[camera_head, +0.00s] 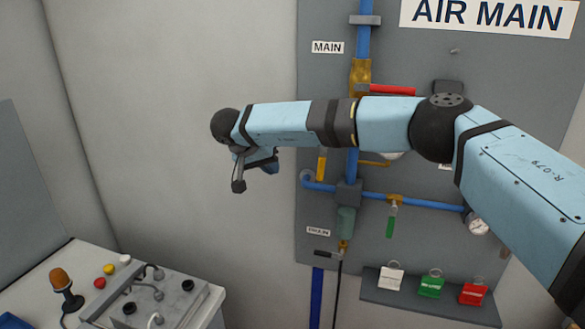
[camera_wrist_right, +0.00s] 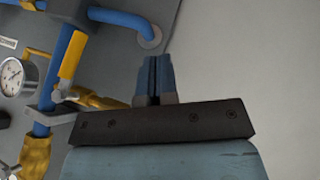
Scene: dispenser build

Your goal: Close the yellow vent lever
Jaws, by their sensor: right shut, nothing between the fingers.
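The yellow vent lever (camera_head: 321,164) hangs roughly upright on the grey panel, below and behind my right forearm. It also shows in the right wrist view (camera_wrist_right: 72,55), slanting beside a blue pipe, left of my fingers. My right gripper (camera_head: 262,163) is left of the lever in the head view, in front of the pale wall. In the wrist view its fingers (camera_wrist_right: 154,70) are shut together with nothing between them, apart from the lever. Part of the valve behind my arm is hidden. My left gripper is not in view.
Blue pipes (camera_head: 425,202) with brass fittings run over the grey panel (camera_head: 400,240). A red handle (camera_head: 392,90) and a green handle (camera_head: 390,225) are near. A shelf with tags (camera_head: 430,310) is below, and a control desk (camera_head: 200,305) at lower left. The left wall is clear.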

